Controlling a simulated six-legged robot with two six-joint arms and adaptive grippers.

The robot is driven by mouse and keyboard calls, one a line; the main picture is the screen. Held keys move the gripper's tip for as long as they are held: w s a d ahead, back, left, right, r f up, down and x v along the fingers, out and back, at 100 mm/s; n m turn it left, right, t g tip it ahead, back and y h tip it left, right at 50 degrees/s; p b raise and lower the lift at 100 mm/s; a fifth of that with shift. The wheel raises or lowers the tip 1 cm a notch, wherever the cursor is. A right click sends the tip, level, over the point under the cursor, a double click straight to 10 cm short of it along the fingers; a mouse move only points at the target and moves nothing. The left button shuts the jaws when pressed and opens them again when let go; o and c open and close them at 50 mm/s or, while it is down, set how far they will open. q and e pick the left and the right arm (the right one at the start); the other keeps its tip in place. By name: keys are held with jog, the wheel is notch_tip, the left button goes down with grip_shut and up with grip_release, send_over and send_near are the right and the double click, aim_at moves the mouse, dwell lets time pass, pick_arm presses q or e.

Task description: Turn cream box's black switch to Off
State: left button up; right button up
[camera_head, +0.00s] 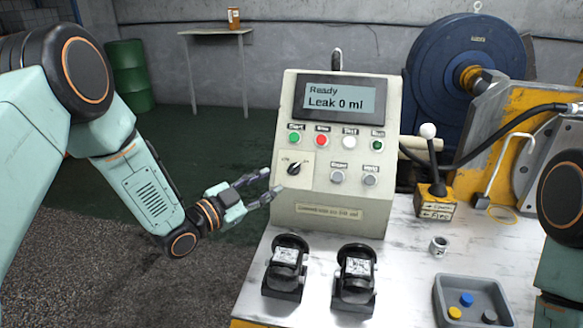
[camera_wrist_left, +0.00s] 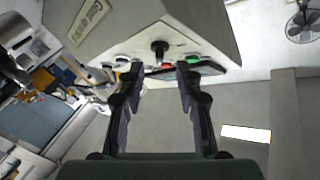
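The cream box (camera_head: 330,150) stands on the bench, its screen reading "Ready" and "Leak 0 ml". Its black switch (camera_head: 294,169) sits on a pale plate at the left of the panel, under the green and red buttons. It looks slanted; its markings are too small to read. My left gripper (camera_head: 270,181) is open and empty just left of the box, fingers pointing at the switch side. In the left wrist view, the black switch (camera_wrist_left: 160,47) shows beyond and between the two parted fingertips (camera_wrist_left: 160,70), apart from them. My right gripper is out of view.
Two black devices (camera_head: 286,262) (camera_head: 355,275) stand on the bench in front of the box. A white-knobbed lever (camera_head: 431,150), a metal nut (camera_head: 439,245) and a grey tray (camera_head: 447,310) with small coloured parts are to the right. Floor lies open at left.

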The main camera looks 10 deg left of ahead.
aim_at(290, 171)
pick_arm(q)
jog(key=x, duration=0.3)
jog(key=b+x, duration=0.1)
jog(key=x, duration=0.2)
jog(key=shift+d+r, duration=0.15)
jog(key=shift+d, duration=0.2)
jog(key=shift+w+d+r+b, duration=0.1)
jog(key=shift+d+b, duration=0.05)
jog(key=shift+b, duration=0.15)
jog(key=shift+r, duration=0.2)
jog(key=shift+w+f, duration=0.1)
jog(key=shift+w, duration=0.2)
jog(key=shift+d, duration=0.1)
jog(key=shift+c, duration=0.5)
jog(key=shift+s, duration=0.1)
grip_shut()
